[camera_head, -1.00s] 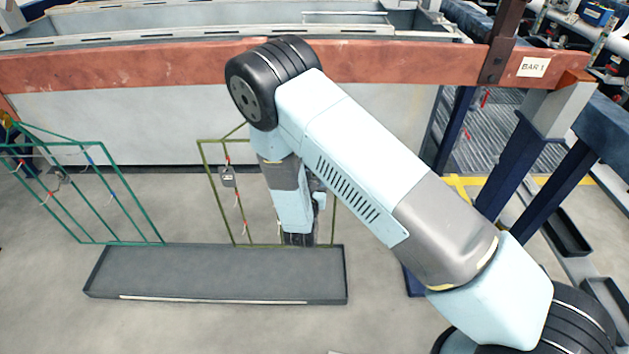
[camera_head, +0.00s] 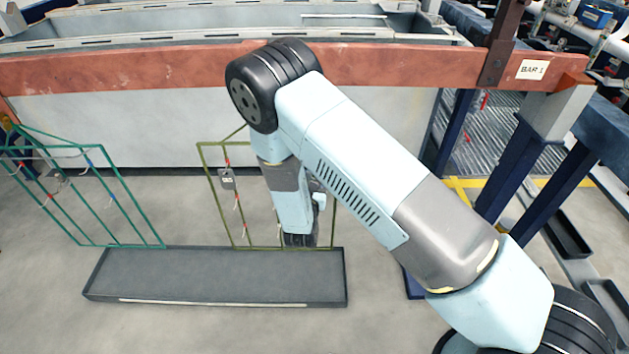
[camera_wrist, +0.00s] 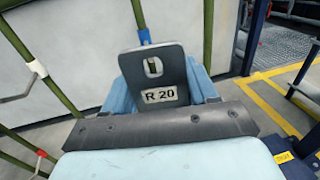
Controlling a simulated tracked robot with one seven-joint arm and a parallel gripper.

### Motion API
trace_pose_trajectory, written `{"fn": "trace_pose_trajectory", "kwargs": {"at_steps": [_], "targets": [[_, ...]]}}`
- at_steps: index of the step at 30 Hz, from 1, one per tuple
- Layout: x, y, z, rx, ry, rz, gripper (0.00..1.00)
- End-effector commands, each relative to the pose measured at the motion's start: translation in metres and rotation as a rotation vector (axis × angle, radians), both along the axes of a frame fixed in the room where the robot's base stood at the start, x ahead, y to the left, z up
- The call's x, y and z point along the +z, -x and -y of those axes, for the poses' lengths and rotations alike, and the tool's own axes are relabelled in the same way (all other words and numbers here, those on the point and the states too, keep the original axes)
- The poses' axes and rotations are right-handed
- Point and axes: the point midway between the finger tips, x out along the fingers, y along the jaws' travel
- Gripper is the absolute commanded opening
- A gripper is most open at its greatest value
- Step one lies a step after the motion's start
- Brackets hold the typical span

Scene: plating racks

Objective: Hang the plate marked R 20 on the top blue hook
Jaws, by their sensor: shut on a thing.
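The grey plate marked R 20 (camera_wrist: 174,76) stands upright in the wrist view, with a slot near its top and its label facing me. My gripper (camera_wrist: 162,108) is shut on its lower part. A blue hook (camera_wrist: 145,37) shows just above and behind the plate's top edge on an olive rack bar. I cannot tell whether plate and hook touch. In the head view, my arm hides the plate, the gripper and part of the olive rack (camera_head: 211,185).
Another plate (camera_head: 227,179) hangs on the olive rack's left side. A green rack (camera_head: 115,195) stands at the left. A dark tray (camera_head: 215,287) lies below the racks. A copper bar (camera_head: 130,70) marked BAR 1 runs behind. A red hook (camera_wrist: 41,154) shows at the wrist view's lower left.

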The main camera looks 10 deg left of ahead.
Motion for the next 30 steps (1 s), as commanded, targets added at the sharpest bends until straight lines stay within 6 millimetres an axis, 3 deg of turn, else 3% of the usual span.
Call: {"fn": "trace_pose_trajectory", "kwargs": {"at_steps": [30], "targets": [[-0.001, -0.015, -0.004, 0.000, 0.000, 0.001, 0.21]]}}
